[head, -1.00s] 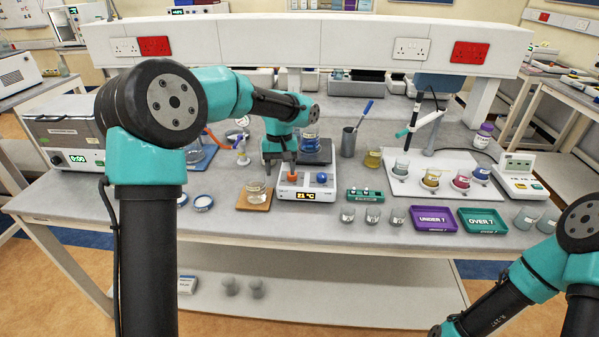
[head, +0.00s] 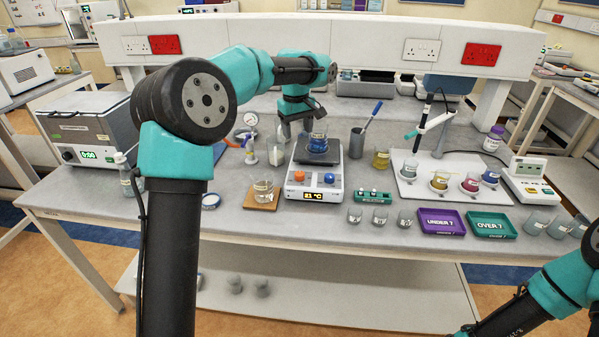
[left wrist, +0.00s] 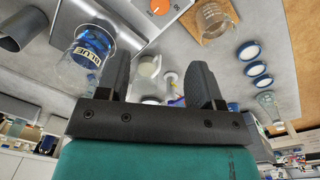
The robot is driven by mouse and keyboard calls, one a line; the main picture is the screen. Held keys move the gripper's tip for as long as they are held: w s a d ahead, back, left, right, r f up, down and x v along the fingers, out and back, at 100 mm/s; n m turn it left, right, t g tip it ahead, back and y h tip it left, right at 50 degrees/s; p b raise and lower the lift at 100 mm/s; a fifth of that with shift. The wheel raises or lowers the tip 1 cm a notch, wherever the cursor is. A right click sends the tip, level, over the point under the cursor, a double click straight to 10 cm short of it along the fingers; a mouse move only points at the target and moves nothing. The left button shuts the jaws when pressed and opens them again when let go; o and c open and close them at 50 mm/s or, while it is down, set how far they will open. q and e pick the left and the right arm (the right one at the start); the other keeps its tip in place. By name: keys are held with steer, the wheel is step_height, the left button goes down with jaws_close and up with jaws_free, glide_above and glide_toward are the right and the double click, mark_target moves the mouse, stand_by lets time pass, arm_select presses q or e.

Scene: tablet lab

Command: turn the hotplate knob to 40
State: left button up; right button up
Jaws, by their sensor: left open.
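The hotplate (head: 338,187) is a white unit with a dark top plate. Its front carries an orange knob (head: 299,176) on the left, a blue knob (head: 329,176) on the right, and a display (head: 318,194) reading 21 °C. A beaker of blue liquid (head: 317,143) stands on the plate. My left gripper (head: 291,134) is open and empty, above the back left of the hotplate, apart from the knobs. In the left wrist view its fingers (left wrist: 160,82) are spread, with the orange knob (left wrist: 158,6) at the top edge. My right gripper is out of view.
A beaker (head: 263,190) sits on a brown mat left of the hotplate. A small green block (head: 373,197) and several small beakers stand to the right. Glassware and bottles stand behind on the left.

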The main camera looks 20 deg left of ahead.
mark_target(299, 173)
arm_select(q)
steer(key=f, duration=1.6)
steer(key=shift+w+d, duration=0.2)
steer(key=shift+w, duration=0.05)
steer(key=shift+c, duration=0.3)
steer(key=c, duration=0.9)
steer(key=shift+o, duration=0.2)
